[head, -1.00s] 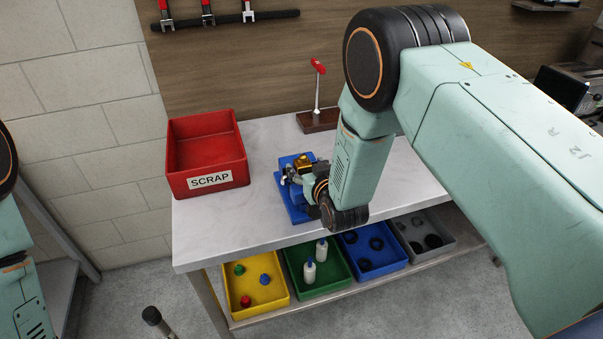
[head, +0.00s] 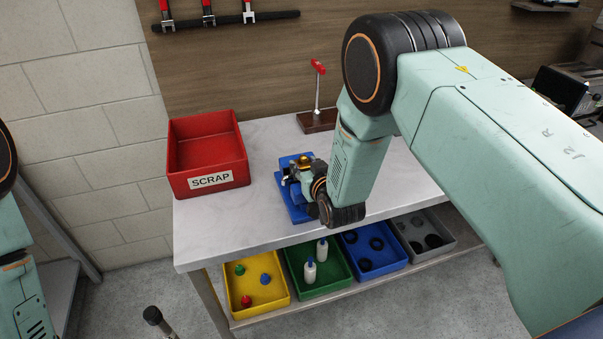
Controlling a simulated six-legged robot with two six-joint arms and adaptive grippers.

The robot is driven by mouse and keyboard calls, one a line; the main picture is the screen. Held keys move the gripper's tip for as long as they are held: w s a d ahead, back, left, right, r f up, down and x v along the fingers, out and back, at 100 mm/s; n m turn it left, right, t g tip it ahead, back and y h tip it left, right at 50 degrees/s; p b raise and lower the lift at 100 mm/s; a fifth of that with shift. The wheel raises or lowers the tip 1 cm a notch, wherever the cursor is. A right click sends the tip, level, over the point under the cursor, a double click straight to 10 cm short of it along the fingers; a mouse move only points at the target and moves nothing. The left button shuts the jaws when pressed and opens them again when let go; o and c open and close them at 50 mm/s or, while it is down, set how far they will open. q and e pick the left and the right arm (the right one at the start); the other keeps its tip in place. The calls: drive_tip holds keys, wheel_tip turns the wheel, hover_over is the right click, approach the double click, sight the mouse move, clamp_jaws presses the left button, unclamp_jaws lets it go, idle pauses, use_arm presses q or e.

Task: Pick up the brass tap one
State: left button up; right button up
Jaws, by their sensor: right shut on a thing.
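The brass tap (head: 305,160) is a small gold-coloured piece at the blue mat (head: 298,212) on the grey workbench. My right gripper (head: 292,176) reaches in from the right and is shut on it. The gripper and wrist cover much of the tap, and I cannot tell whether it is clear of the mat. My left arm shows only in part at the left edge; its gripper is out of view.
A red SCRAP bin (head: 208,155) stands at the bench's left end. A red-handled tool on a wooden base (head: 317,121) stands at the back. Yellow (head: 256,292), green (head: 317,272), blue (head: 372,247) and grey (head: 424,235) trays sit on the shelf below. The front left benchtop is clear.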

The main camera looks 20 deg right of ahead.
drive_tip(key=shift+w, duration=0.25)
drive_tip(key=c, duration=0.3)
drive_tip(key=shift+d+r, duration=0.1)
clamp_jaws()
drive_tip(key=shift+r, duration=0.15)
